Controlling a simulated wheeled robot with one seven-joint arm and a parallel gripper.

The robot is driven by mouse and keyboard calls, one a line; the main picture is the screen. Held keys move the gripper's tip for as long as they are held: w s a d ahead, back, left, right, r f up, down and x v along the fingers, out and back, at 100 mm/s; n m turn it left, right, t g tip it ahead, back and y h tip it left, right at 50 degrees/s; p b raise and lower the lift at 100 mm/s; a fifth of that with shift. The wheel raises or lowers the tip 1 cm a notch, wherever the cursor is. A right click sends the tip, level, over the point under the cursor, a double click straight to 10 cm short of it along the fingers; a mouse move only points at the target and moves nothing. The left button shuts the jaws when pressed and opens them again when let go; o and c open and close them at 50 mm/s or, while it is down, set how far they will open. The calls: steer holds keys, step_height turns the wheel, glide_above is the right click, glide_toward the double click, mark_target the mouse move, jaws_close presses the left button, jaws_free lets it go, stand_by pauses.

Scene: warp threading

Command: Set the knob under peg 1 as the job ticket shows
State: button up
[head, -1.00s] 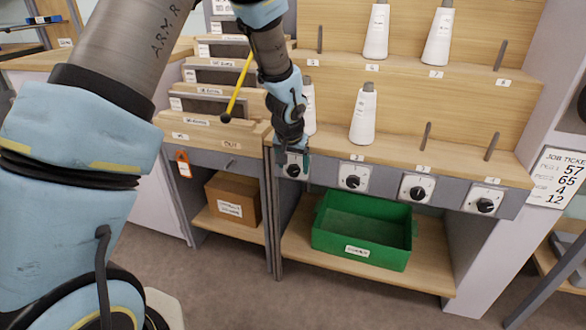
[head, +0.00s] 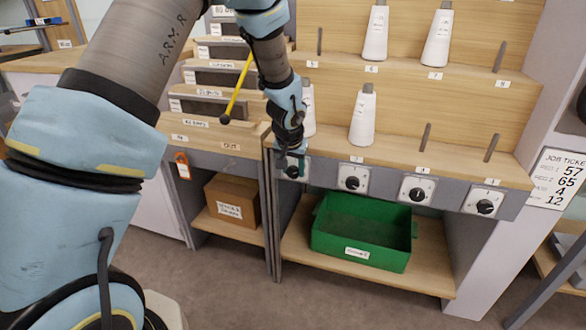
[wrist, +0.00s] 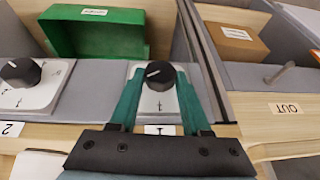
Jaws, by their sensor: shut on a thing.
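The leftmost dial plate, under peg 1, carries a black knob (head: 291,172) on the grey front rail. It also shows in the wrist view (wrist: 160,76), with a short white mark on its upper left. My gripper (wrist: 158,82) has its green fingers on either side of this knob, shut on it. In the head view my gripper (head: 290,158) covers part of the dial plate. The job ticket (head: 560,178) hangs at the right, with 57, 65, 4 and 12 in large figures; its small labels are hard to read.
Several more knobs, such as the one on plate 2 (head: 352,182), sit along the rail to the right. White cones (head: 363,115) stand on the shelf above. A green bin (head: 362,231) and a cardboard box (head: 232,198) sit below. A yellow rod (head: 238,88) is at the left.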

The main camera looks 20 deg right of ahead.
jaws_close()
steer(key=shift+d+f+b, duration=0.1)
steer(key=shift+f+b, duration=0.1)
steer(key=shift+b, duration=0.6)
